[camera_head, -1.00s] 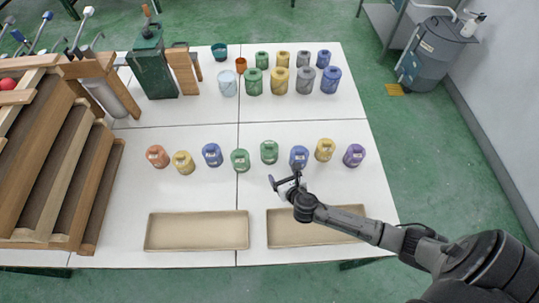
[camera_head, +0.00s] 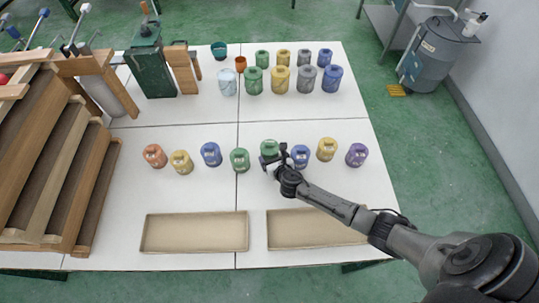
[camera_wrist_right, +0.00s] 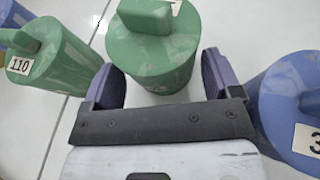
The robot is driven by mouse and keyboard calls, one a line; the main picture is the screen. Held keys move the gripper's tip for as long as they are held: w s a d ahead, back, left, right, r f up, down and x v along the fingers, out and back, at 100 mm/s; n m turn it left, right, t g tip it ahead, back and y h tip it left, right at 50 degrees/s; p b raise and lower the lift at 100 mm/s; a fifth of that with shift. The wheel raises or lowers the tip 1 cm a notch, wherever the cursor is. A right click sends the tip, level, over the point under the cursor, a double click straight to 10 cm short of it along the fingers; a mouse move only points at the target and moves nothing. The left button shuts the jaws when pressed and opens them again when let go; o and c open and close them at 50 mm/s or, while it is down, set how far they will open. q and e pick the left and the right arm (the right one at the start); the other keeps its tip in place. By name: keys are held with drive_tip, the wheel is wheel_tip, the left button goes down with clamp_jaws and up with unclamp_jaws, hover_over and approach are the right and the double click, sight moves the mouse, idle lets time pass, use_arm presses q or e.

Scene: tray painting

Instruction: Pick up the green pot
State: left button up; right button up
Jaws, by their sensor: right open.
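A green pot (camera_head: 269,147) with a block-shaped knob on its lid stands upright in the front row of pots. My right gripper (camera_head: 273,158) is open at the near side of this pot. In the right wrist view the same green pot (camera_wrist_right: 152,45) stands ahead, between the lines of the two purple-padded fingers (camera_wrist_right: 162,80). I cannot tell whether the fingers touch it. A second green pot (camera_head: 239,160) stands just to its left; in the wrist view that pot (camera_wrist_right: 50,60) bears a label reading 110. My left gripper is not in view.
A blue pot (camera_head: 300,155) stands close on the gripper's right, also in the wrist view (camera_wrist_right: 285,105). Yellow (camera_head: 326,149) and purple (camera_head: 357,155) pots follow. Two shallow trays (camera_head: 195,246) (camera_head: 310,242) lie at the front edge. More pots stand in the back row, including green ones (camera_head: 254,80).

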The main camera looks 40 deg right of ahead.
drive_tip(key=shift+w+f, duration=0.15)
drive_tip(key=shift+w, duration=0.15)
drive_tip(key=c, duration=0.9)
